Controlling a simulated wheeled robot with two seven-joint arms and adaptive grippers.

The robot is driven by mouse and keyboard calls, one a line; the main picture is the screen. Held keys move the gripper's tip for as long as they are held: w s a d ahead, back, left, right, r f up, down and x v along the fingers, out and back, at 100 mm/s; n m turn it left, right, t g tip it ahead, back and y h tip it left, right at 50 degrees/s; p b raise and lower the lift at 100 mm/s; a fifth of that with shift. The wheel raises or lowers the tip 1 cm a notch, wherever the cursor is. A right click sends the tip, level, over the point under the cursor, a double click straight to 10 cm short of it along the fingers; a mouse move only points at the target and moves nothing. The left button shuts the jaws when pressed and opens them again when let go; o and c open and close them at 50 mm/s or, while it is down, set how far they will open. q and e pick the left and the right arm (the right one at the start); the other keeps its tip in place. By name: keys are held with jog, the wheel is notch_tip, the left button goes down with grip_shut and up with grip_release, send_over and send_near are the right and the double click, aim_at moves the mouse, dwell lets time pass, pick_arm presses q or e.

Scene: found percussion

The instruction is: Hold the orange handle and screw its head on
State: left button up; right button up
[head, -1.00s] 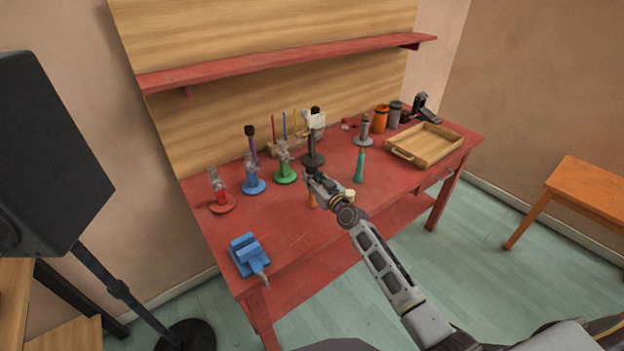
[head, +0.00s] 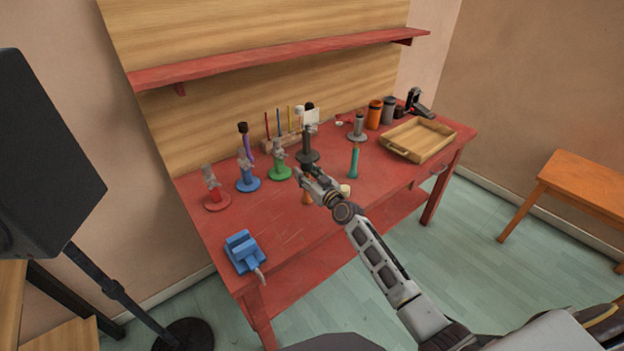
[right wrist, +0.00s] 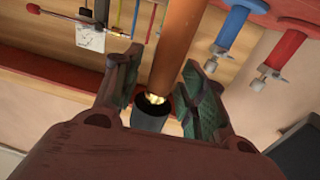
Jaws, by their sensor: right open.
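The orange handle (head: 307,199) stands on the red table near its front, partly hidden by my right gripper (head: 302,175). In the right wrist view the handle (right wrist: 178,45) runs between the two spread fingers of the right gripper (right wrist: 160,72), which is open around it. A brass-coloured end and a dark cylinder (right wrist: 152,117) show at the handle's lower end in that view; I cannot tell whether they are joined. A small cream cylinder (head: 345,190) stands just right of the gripper; I cannot tell whether it is the head. My left gripper is out of view.
A black stand (head: 307,142) is close behind the gripper, with green (head: 280,168), blue (head: 247,181) and red (head: 214,197) stands to its left. A teal handle (head: 354,163) stands to the right. A blue vise (head: 244,252) sits at the front left; the table's front middle is clear.

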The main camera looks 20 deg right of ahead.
jog(key=shift+r, duration=0.15)
jog(key=shift+s+d, duration=0.15)
jog(key=shift+s, duration=0.4)
jog(key=v, duration=1.1)
dwell(0.7)
